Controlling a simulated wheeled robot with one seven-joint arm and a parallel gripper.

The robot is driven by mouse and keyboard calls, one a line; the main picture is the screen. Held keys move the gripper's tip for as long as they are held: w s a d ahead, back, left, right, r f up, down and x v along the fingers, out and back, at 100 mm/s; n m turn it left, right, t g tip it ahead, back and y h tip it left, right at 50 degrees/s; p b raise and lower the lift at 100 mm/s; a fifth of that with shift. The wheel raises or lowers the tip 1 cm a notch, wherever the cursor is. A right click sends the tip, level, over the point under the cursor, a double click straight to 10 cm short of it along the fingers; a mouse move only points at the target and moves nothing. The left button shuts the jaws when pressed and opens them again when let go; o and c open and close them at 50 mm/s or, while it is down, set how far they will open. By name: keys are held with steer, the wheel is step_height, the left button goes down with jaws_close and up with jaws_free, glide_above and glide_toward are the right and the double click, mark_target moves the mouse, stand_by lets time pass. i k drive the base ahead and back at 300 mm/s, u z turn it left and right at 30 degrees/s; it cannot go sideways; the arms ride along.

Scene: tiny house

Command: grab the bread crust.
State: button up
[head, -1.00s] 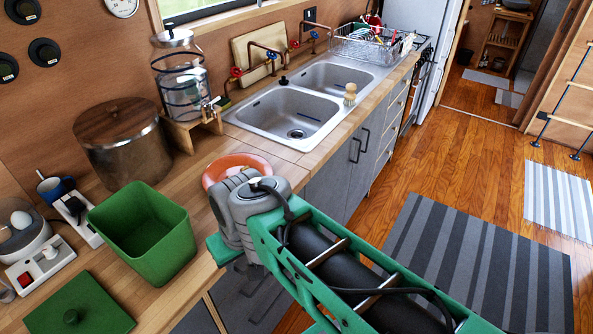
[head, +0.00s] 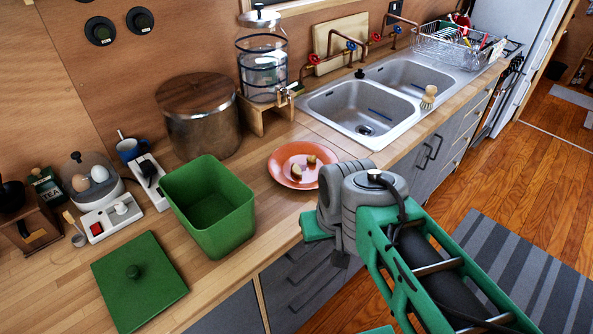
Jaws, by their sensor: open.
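An orange plate (head: 277,163) lies on the wooden counter in the head view, left of the sinks. Small brownish pieces lie on it: one piece (head: 296,171) near the middle and another piece (head: 311,159) to its right. They look like bread crust or food scraps; I cannot tell exactly which is the crust. My grey and green arm reaches in from the lower right, its visible end just in front of and right of the plate. My gripper's fingers do not show.
A green open bin (head: 207,215) stands left of the plate, with its green lid (head: 138,285) in front. A metal canister (head: 203,130) and a glass dispenser (head: 263,70) stand behind. A double sink (head: 365,105) is to the right.

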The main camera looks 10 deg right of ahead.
mark_target(295, 170)
steer(key=z, duration=0.25)
steer(key=k, duration=1.1)
steer(key=u, duration=1.1)
steer(key=i, duration=1)
